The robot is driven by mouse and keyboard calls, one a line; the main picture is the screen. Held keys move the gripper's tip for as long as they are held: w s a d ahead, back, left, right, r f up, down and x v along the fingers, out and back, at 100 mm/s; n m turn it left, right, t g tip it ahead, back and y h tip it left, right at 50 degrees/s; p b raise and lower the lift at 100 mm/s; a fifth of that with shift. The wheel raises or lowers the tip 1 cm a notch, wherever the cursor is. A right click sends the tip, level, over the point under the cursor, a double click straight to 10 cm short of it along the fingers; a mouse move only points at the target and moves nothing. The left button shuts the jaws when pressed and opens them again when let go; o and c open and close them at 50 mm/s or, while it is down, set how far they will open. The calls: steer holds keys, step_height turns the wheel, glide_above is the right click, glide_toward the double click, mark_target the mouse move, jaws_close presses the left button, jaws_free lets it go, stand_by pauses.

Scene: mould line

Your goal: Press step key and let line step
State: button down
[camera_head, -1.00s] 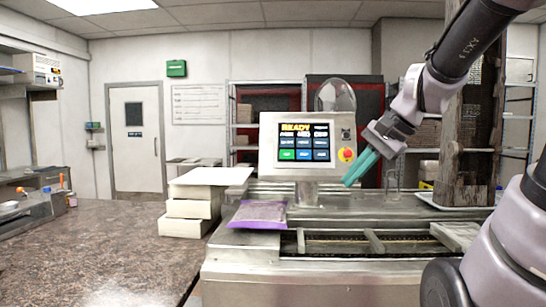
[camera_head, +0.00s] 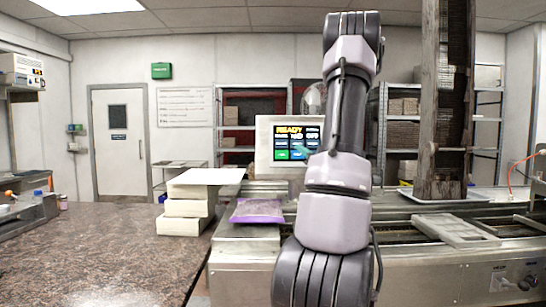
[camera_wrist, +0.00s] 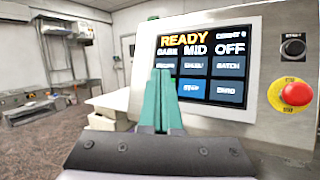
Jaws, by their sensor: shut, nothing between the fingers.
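The control panel (camera_head: 264,140) stands upright on the line, and it fills much of the wrist view (camera_wrist: 262,30). Its screen (camera_wrist: 228,55) reads READY, with MID and OFF below and rows of keys. The blue step key (camera_wrist: 191,88) is in the bottom row, just right of my fingers in the wrist view. My gripper (camera_wrist: 160,80) has teal fingers, shut and empty, pointing at the screen's lower left. They cover the bottom-left key there. I cannot tell whether the fingertips touch the screen. In the head view my arm hides the panel's right part.
A red stop button (camera_wrist: 295,93) and a black knob (camera_wrist: 293,47) sit right of the screen. A purple-edged packet (camera_head: 258,211) lies on the line's left end. White boxes (camera_head: 184,208) are stacked on the counter (camera_head: 95,255). A tall dark stack (camera_head: 446,100) stands at right.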

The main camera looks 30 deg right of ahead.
mark_target(294, 151)
steer(key=shift+d+f+m+h, duration=0.15)
steer(key=shift+d+m+h, duration=0.15)
steer(key=shift+w, duration=0.1)
steer(key=shift+w, duration=0.1)
steer(key=shift+w+d+f, duration=0.45)
steer(key=shift+w+d, duration=0.25)
steer(key=shift+w, duration=0.45)
steer(key=shift+w+d+f, duration=0.5)
steer(key=shift+w+d, duration=0.25)
steer(key=shift+w, duration=0.35)
steer(key=shift+w+d+f, duration=0.45)
steer(key=shift+w+d, duration=0.25)
steer(key=shift+w, duration=0.45)
steer(key=shift+w, duration=0.1)
steer(key=shift+w+d+f, duration=0.15)
steer(key=shift+w+d, duration=0.05)
steer(key=shift+w, duration=0.05)
